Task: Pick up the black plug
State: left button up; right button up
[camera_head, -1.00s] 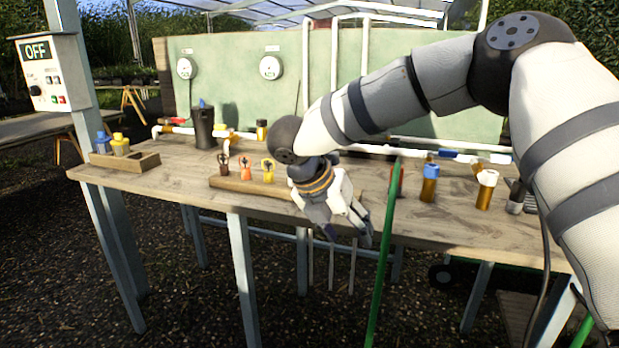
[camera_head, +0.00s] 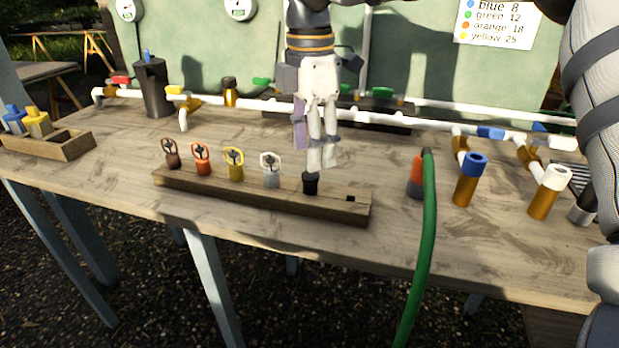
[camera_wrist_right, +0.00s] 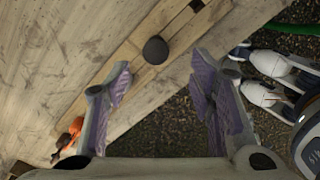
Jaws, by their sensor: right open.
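The black plug (camera_head: 310,183) stands in a wooden rack (camera_head: 250,197) near the table's front edge, right of the grey-white ring-topped plug (camera_head: 270,168). My right gripper (camera_head: 318,160) points down just above and behind the black plug in the head view. In the right wrist view the black plug (camera_wrist_right: 155,50) shows as a round dark top between and ahead of the open, purple-padded fingers (camera_wrist_right: 163,72). Nothing is between the fingers. Whether a finger touches the plug cannot be told. My left gripper is not in view.
Brown, red and yellow ring-topped plugs (camera_head: 202,158) stand left in the rack; an empty square hole (camera_head: 350,198) is at its right end. A green hose (camera_head: 428,230) and brass fittings (camera_head: 465,185) stand to the right. White pipes (camera_head: 260,105) run behind.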

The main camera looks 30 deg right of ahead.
aim_at(310, 177)
jog(key=f, duration=0.7)
jog(key=shift+w+d, duration=0.2)
jog(key=shift+w, duration=0.05)
jog(key=shift+c, duration=0.3)
jog(key=c, duration=0.8)
